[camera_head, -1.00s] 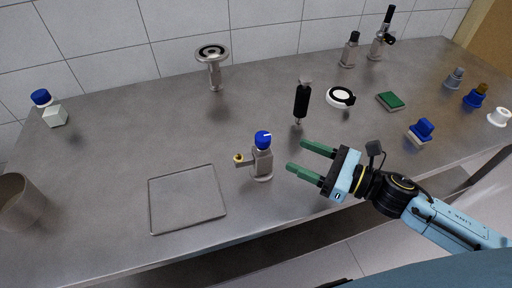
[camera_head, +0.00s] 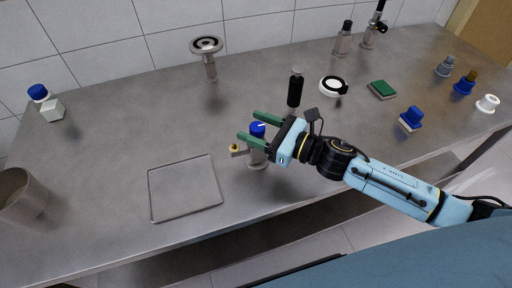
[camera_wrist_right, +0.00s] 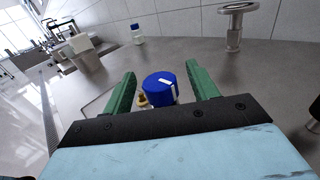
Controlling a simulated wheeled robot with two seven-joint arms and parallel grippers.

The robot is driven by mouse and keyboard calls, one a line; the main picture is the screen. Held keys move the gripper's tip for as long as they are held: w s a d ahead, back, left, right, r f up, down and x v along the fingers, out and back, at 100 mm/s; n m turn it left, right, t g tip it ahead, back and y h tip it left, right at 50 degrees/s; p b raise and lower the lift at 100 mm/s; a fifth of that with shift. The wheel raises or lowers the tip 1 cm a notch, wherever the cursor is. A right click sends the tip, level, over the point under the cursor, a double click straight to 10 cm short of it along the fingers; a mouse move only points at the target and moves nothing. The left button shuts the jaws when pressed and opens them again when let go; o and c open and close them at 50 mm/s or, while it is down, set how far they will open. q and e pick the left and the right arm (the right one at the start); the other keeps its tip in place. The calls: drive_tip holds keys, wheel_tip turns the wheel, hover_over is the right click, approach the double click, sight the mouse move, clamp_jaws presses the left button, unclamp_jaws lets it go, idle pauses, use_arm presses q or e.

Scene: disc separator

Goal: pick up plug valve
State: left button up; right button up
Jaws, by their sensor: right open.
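The plug valve (camera_head: 257,157) stands upright on the steel table, a grey metal body with a blue cap and a brass-tipped side outlet pointing left. My right gripper (camera_head: 254,128) is open, its green fingers on either side of the blue cap, with part of the valve hidden behind them. In the right wrist view the blue cap (camera_wrist_right: 160,88) with a white mark shows between the two open fingers (camera_wrist_right: 162,85), apart from both. The brass tip shows just left of the cap; the lower body is hidden. My left gripper is not in view.
A shallow square tray (camera_head: 184,188) lies left of the valve. A beaker (camera_head: 20,196) stands at the far left. A black-handled tool (camera_head: 295,90) and a flanged metal stand (camera_head: 208,58) are behind. Several small parts stand at the right.

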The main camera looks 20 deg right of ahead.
drive_tip(key=shift+x, duration=1)
drive_tip(key=shift+f, duration=0.1)
clamp_jaws()
